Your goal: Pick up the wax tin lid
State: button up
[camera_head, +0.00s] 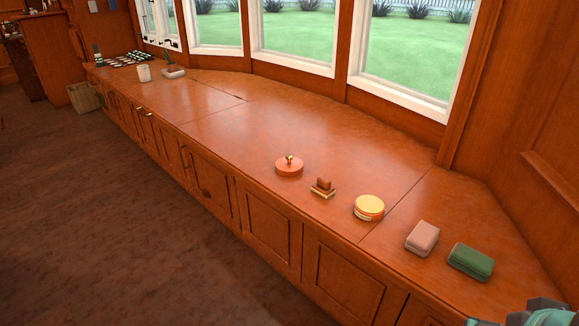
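A round, low yellow tin (369,207) with a yellow top and an orange-gold band sits near the front edge of the wooden window bench, right of centre. Its top appears to be the wax tin lid, seated on the tin. A flat round orange piece with a small gold knob (289,169) sits further left; it also looks like a lidded box. My gripper's fingers are not in view. Only a teal and dark part of my arm shows at the bottom right corner, right of the tin and apart from it.
A small brown and gold stamp-like block (323,188) stands left of the tin. A pink box (422,238) and a green box (470,261) lie to its right.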

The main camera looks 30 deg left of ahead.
aim_at(288, 165)
jog(key=u, duration=2.35)
jog(key=i, duration=5.3)
jog(key=z, duration=4.75)
